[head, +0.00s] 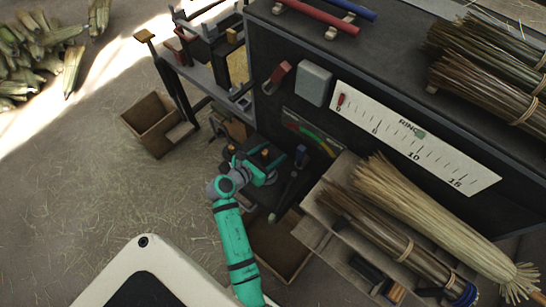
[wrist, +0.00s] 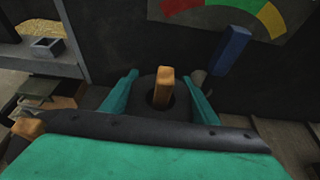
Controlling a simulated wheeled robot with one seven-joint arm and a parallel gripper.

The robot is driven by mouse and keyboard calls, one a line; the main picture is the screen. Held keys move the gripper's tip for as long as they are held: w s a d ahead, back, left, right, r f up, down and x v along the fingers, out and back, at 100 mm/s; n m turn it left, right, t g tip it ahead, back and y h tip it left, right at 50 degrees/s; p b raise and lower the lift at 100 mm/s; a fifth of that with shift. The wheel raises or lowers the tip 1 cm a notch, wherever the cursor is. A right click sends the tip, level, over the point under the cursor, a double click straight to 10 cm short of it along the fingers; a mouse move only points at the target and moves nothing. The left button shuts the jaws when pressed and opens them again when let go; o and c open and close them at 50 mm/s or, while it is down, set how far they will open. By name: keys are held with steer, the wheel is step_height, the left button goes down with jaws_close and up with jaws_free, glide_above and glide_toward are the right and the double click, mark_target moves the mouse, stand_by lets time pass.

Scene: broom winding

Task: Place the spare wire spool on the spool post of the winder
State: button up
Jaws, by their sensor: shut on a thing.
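In the wrist view, my gripper (wrist: 162,98) has its two teal fingers on either side of a dark round spool (wrist: 146,99), shut on it. An orange-brown peg (wrist: 165,87) stands in the spool's centre hole, its top showing above the flange. The spool appears to be around the peg; how far down it sits is hidden. In the head view, my gripper (head: 268,164) is at the front of the dark machine, below the coloured gauge, and the spool there is mostly hidden by my arm.
A blue-handled lever (wrist: 233,50) stands close to the right finger; it also shows in the head view (head: 301,155). The coloured gauge (head: 310,133) is on the machine's front face. An open wooden box (head: 153,121) stands at left, and a crate of broom bundles (head: 322,205) at right.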

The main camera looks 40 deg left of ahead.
steer(key=shift+w+d+f, duration=0.1)
steer(key=shift+w+f, duration=0.05)
steer(key=shift+f, duration=0.75)
steer(key=shift+w+f, duration=0.1)
steer(key=shift+f, duration=0.75)
steer(key=o, duration=1.6)
steer(key=shift+f, duration=0.15)
steer(key=shift+c, duration=0.2)
steer(key=v, duration=1.2)
